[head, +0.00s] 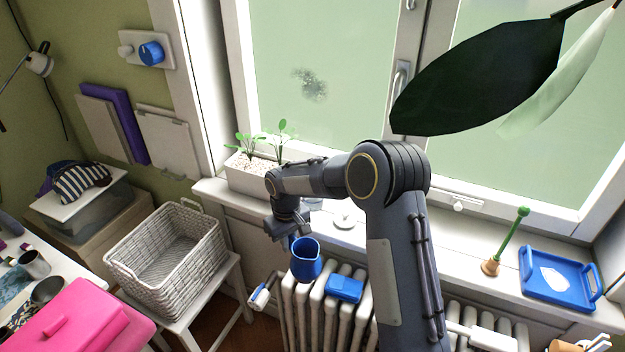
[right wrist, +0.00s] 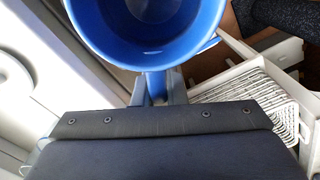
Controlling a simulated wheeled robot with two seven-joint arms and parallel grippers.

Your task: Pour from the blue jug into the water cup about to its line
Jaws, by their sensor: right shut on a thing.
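The blue jug (head: 306,264) hangs in front of the windowsill, above the left part of the radiator, and looks about upright. My right gripper (head: 292,236) is shut on its handle side. In the right wrist view the jug (right wrist: 150,45) shows its open rim, with its handle between the fingers (right wrist: 157,88). How much it holds I cannot tell. A small clear vessel (head: 313,204), possibly the water cup, stands on the sill behind my right arm, mostly hidden; its line and level do not show. My left gripper is not in view.
A white planter (head: 246,174) stands on the sill left of the arm. A small white round object (head: 344,219) lies right of the clear vessel. A blue box (head: 345,289) rests on the radiator (head: 318,310). A white basket (head: 168,250) is at left, a blue tray (head: 561,302) at right.

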